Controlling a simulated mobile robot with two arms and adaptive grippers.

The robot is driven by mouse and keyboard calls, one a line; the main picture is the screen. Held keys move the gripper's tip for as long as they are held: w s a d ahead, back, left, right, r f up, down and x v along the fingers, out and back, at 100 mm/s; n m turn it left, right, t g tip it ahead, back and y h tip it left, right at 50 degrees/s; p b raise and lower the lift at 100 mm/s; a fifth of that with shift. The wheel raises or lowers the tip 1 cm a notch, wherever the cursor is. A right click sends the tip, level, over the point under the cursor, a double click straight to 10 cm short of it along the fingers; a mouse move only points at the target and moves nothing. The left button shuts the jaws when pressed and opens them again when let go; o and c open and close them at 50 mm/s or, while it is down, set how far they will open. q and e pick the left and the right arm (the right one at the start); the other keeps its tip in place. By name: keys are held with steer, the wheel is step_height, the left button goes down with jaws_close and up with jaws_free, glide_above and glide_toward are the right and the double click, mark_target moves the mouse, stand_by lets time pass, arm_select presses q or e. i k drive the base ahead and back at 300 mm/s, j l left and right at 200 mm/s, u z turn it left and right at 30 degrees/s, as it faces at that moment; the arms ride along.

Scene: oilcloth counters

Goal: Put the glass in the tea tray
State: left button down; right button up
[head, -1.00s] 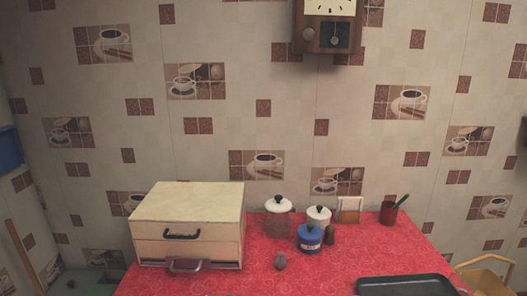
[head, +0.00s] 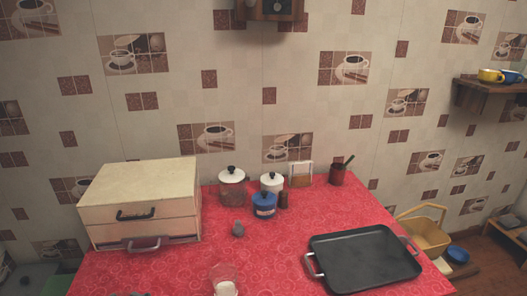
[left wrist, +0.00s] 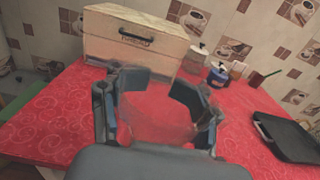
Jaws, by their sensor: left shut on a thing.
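The black tea tray (head: 365,258) lies on the right part of the red counter and is empty. Its dark corner also shows at the right of the left wrist view (left wrist: 287,136). A clear glass (head: 224,273) shows at the bottom edge of the head view, left of the tray, with something pale low in or behind it. In the left wrist view my left gripper (left wrist: 160,95) is shut on the clear glass (left wrist: 155,118), which sits between its two dark fingers and is hard to make out. My right gripper is in neither current view.
A cream drawer box (head: 145,200) stands at the back left. The red cloth between glass and tray is clear.

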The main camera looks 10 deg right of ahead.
mark_target(362, 259)
steer(key=l+z, duration=0.15)
steer(key=l, duration=0.4)
steer(key=i+l+z, duration=0.1)
steer(key=l, duration=0.4)
steer(key=i+l+z, duration=0.15)
steer(key=l, duration=0.35)
steer(key=l+z, duration=0.15)
steer(key=l, duration=0.4)
